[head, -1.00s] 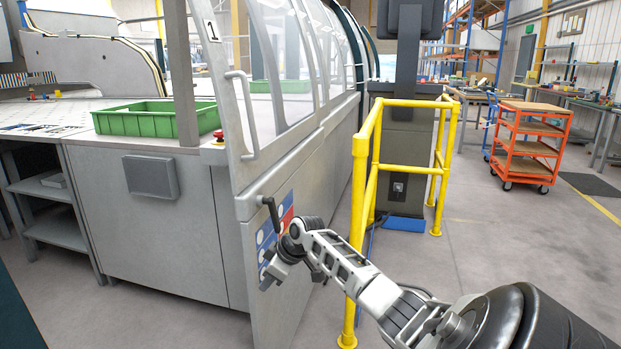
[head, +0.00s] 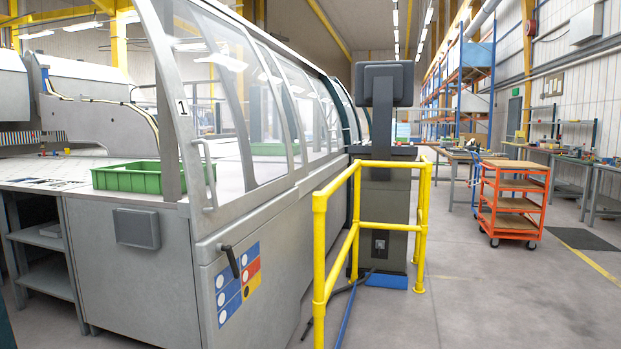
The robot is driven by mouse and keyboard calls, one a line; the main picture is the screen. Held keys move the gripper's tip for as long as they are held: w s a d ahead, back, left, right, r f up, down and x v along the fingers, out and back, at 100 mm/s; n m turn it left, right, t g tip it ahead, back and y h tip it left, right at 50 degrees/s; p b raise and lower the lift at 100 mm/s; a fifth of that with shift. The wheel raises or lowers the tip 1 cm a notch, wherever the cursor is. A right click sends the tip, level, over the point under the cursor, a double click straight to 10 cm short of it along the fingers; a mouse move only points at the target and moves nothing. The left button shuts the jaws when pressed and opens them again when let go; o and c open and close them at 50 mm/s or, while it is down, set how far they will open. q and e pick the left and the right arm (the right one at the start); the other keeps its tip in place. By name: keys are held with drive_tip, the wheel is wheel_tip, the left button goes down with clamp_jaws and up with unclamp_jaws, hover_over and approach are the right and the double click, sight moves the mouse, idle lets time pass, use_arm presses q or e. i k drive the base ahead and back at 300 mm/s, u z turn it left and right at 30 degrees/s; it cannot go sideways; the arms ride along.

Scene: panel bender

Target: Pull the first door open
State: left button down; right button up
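The first door (head: 190,140), marked with a 1, is at the near left end of the machine's row of windowed doors. It has a grey frame, a clear window and a vertical grey bar handle (head: 207,175) at its near edge. Below it, a dark lever (head: 231,261) slants downward on the lower grey panel, beside a blue, red and yellow sign (head: 238,283). The door looks roughly in line with the machine's side; I cannot tell whether it is slightly ajar. Neither of my grippers is in view.
A yellow guard rail (head: 320,245) stands right of the doors, around a dark console (head: 383,200). A cable lies on the floor by it. A green crate (head: 125,178) sits on the machine table. An orange trolley (head: 512,205) is farther right.

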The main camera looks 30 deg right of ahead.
sight(260, 309)
drive_tip(key=z, duration=0.45)
drive_tip(key=i, duration=1.3)
drive_tip(key=u, duration=0.2)
